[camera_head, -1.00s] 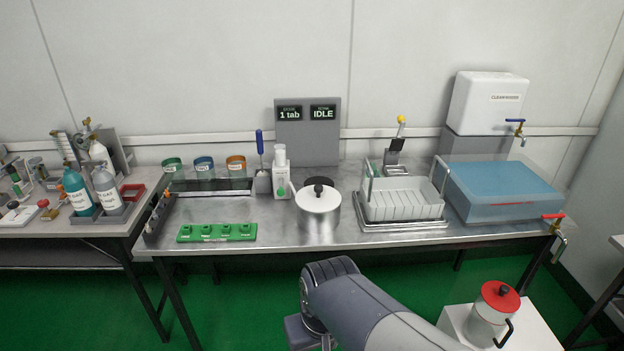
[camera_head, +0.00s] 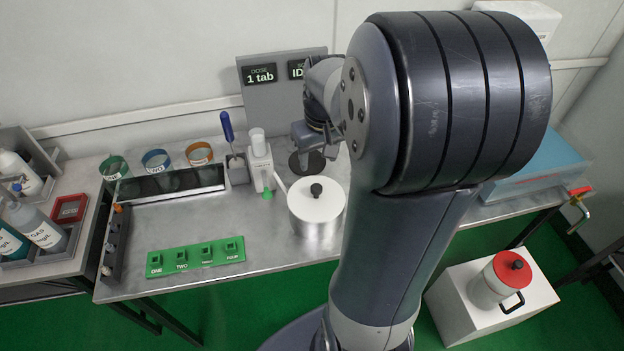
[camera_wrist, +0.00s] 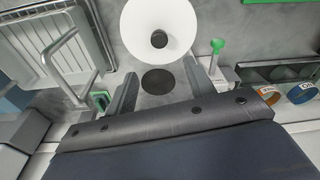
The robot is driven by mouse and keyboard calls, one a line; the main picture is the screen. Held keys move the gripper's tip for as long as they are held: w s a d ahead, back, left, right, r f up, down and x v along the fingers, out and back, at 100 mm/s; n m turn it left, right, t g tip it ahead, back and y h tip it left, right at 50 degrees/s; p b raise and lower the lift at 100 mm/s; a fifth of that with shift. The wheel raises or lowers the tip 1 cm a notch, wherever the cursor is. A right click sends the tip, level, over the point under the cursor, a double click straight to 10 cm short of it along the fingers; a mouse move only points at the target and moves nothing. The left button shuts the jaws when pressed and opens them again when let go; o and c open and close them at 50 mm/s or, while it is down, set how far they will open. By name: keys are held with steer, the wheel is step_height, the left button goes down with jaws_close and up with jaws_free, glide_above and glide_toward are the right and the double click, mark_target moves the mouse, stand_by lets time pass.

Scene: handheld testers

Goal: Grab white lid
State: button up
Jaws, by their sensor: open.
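The white lid (camera_head: 304,206) with a black knob sits on a metal pot (camera_head: 315,227) near the middle of the table. In the wrist view the white lid (camera_wrist: 184,28) is at the top centre, beyond the fingertips, with its knob facing the camera. My gripper (camera_wrist: 163,78) is open and empty, its two fingers apart. A dark round disc (camera_wrist: 158,80) on the table shows between them. In the head view my gripper (camera_head: 316,140) is behind the lid, towards the wall panel, apart from it. My arm hides part of the table to the right.
A white dispenser bottle (camera_head: 260,162) and a blue-handled tool (camera_head: 228,128) stand left of the lid. A green four-slot strip (camera_head: 196,257) lies at the front left. The wire rack (camera_wrist: 62,55) is at upper left in the wrist view. A red-lidded jug (camera_head: 497,281) stands front right.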

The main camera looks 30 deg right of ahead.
glide_above(317, 187)
step_height(317, 187, down, 5)
steer(key=shift+r, duration=0.1)
steer(key=shift+f, duration=2.8)
jaws_close()
